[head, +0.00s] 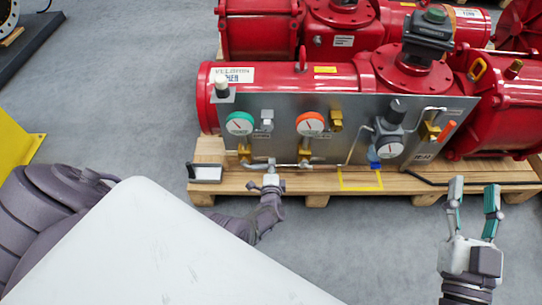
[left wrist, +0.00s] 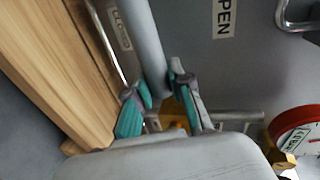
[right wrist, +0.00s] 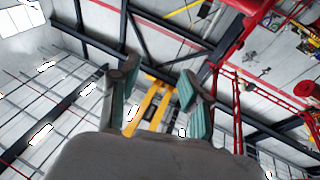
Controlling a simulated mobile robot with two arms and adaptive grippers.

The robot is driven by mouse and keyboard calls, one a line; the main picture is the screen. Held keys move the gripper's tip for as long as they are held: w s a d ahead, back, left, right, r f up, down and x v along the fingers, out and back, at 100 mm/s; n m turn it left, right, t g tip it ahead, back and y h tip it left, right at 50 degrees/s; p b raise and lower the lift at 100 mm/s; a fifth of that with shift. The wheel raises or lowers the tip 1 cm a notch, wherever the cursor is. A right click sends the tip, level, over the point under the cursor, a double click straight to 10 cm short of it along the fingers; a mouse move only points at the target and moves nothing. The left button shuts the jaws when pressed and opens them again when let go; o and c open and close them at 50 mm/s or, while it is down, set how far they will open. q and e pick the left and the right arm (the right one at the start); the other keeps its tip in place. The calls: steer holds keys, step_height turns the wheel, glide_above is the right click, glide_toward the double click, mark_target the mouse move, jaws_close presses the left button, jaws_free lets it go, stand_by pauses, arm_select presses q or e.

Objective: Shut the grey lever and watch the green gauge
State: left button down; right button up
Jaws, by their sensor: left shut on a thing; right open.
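The green gauge (head: 240,123) is on the left of the grey metal panel, its dial facing me; its reading is too small to tell. My left gripper (head: 271,178) is at the panel's lower edge, below and right of the green gauge. In the left wrist view its fingers (left wrist: 160,95) are shut on the grey lever (left wrist: 146,45), a round bar running up between them. A CLOSED label (left wrist: 120,28) lies close left of the lever and an OPEN label (left wrist: 223,18) further right. My right gripper (head: 474,190) is open and empty, in front of the pallet's right part.
A red-rimmed gauge (head: 309,123) sits right of the green one, and a regulator with a dial (head: 390,146) further right. Red actuator cylinders (head: 345,82) stand behind the panel on a wooden pallet (head: 320,183). A small tray (head: 206,173) is at the pallet's left. The floor in front is clear.

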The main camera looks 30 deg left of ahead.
arm_select(q)
steer(key=shift+d+f+m, duration=0.15)
steer(key=shift+f+m, duration=0.15)
steer(key=shift+f, duration=0.2)
steer(key=shift+y+b, duration=0.3)
arm_select(e)
steer(key=r+t, duration=0.1)
steer(key=s+r+t+y, duration=0.1)
steer(key=r, duration=0.1)
steer(key=shift+s+r, duration=0.2)
steer(key=shift+r, duration=0.05)
arm_select(q)
steer(key=c, duration=1)
jaws_free()
steer(key=shift+f, duration=0.1)
steer(key=shift+c, duration=0.2)
steer(key=shift+r, duration=0.2)
